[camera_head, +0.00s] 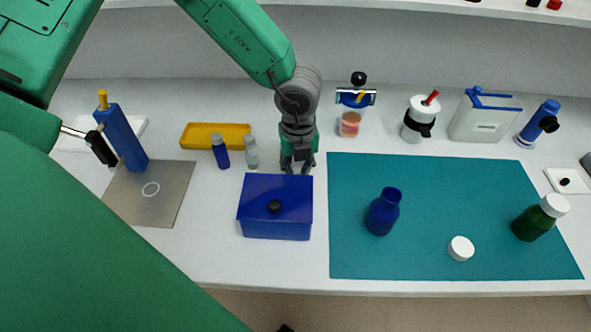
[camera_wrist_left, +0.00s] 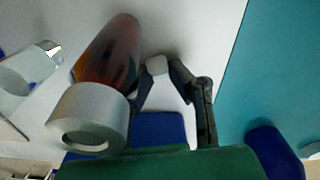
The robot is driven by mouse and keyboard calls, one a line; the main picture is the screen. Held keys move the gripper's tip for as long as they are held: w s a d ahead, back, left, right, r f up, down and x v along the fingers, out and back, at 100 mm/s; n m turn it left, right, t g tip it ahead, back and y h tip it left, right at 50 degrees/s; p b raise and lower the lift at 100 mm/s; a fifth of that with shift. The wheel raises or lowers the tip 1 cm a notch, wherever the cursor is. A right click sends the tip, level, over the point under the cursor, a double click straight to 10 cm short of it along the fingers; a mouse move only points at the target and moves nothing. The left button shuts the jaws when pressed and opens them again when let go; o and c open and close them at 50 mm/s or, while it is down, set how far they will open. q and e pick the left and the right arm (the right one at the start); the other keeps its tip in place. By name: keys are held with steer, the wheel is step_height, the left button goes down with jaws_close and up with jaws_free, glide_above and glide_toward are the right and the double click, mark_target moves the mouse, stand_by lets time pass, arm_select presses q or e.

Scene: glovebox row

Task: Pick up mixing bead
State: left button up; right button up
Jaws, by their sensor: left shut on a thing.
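My left gripper (camera_head: 297,168) points down just behind the blue lidded box (camera_head: 276,222), left of the teal mat. Its fingers also show in the left wrist view (camera_wrist_left: 165,85), with a small pale, rounded piece between them, which looks like the mixing bead (camera_wrist_left: 157,65). The gripper is shut on it. In the head view the fingers hide the bead. I cannot tell whether it touches the table. My right gripper is not in view.
A blue vial (camera_head: 220,151) and a clear vial (camera_head: 251,152) stand close left of the gripper, before a yellow tray (camera_head: 200,134). A pink jar (camera_head: 350,124) stands behind right. The teal mat (camera_head: 440,190) holds a blue bottle (camera_head: 383,212), a white cap (camera_head: 461,248) and a green bottle (camera_head: 535,222).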

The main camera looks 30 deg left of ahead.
arm_select(q)
steer(key=shift+d+r, duration=0.3)
steer(key=shift+d, duration=0.15)
steer(key=r, duration=0.3)
steer(key=a+r, duration=0.1)
steer(key=r, duration=0.1)
steer(key=a+r+p, duration=0.1)
steer(key=r, duration=0.2)
steer(key=shift+w+r, duration=0.1)
steer(key=shift+r, duration=0.25)
step_height(320, 180, up, 8)
steer(key=p, duration=0.1)
glide_above(295, 169)
steer(key=d, duration=0.2)
steer(key=shift+a+r, duration=0.35)
steer(key=shift+r, duration=0.05)
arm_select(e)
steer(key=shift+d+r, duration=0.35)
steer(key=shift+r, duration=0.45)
